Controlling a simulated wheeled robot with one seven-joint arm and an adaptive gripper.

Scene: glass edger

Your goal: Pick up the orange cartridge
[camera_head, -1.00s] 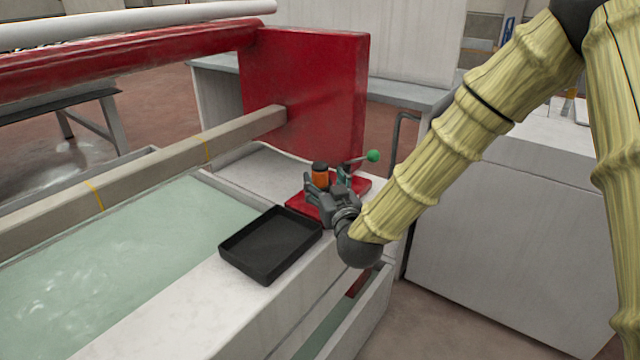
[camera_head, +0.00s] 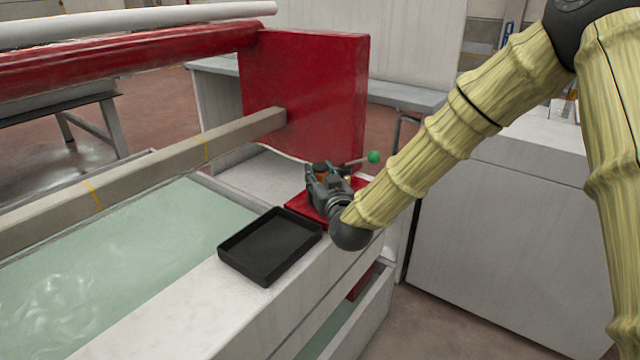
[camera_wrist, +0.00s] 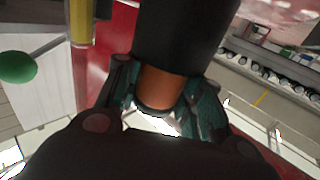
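The orange cartridge (camera_head: 322,177) stands upright with its black cap on top, on the red plate (camera_head: 302,206) at the end of the machine's ledge. My gripper (camera_head: 317,187) is at the cartridge and hides most of its body in the head view. In the wrist view the cartridge's orange body (camera_wrist: 162,88) sits between my two fingers (camera_wrist: 163,100), with its dark cap (camera_wrist: 185,35) above. The fingers lie close along both sides with no clear gap. I cannot tell whether they press on it. No lift off the plate shows.
A black empty tray (camera_head: 270,246) lies on the white ledge just left of my gripper. A lever with a green knob (camera_head: 373,157) rises behind the cartridge; the knob (camera_wrist: 17,67) shows in the wrist view too. A tall red panel (camera_head: 318,95) stands behind.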

